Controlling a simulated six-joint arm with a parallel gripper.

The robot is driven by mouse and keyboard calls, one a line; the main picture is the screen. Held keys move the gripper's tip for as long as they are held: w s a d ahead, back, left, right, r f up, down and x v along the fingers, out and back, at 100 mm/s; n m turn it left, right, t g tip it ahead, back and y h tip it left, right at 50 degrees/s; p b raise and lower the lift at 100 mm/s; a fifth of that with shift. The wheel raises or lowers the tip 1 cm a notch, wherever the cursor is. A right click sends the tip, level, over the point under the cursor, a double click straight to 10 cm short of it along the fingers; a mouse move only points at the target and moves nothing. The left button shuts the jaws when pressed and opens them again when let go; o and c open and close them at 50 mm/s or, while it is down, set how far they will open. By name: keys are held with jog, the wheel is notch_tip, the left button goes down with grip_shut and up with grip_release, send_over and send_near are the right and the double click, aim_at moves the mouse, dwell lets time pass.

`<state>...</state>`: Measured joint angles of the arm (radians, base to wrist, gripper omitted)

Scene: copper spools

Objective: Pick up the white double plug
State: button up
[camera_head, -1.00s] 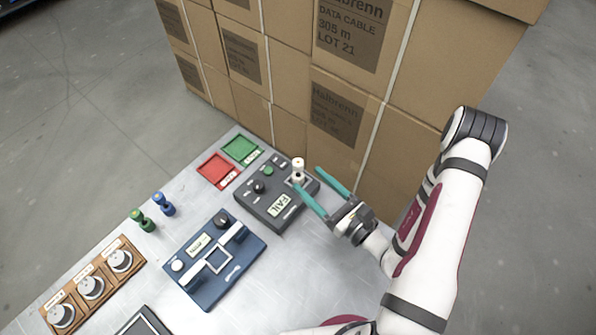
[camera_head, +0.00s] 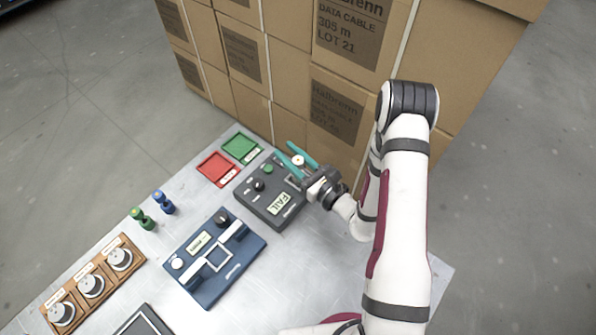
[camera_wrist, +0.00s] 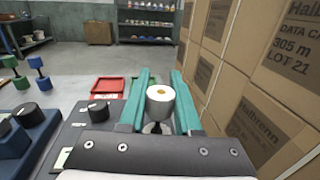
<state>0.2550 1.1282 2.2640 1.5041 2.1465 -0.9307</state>
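The white double plug (camera_head: 299,160) is upright at the right end of the dark grey test box (camera_head: 267,209), whose display reads FAIL. My gripper (camera_head: 291,152) comes in from the right with its teal fingers on either side of the plug.
A red tray (camera_head: 217,168) and a green tray (camera_head: 241,148) lie beyond the box. A blue fixture (camera_head: 208,270), green plug (camera_head: 142,220), blue plug (camera_head: 163,203) and a wooden spool rack (camera_head: 93,285) are to the left. Stacked cartons (camera_head: 335,105) stand close behind the table.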

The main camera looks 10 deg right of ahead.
grip_shut()
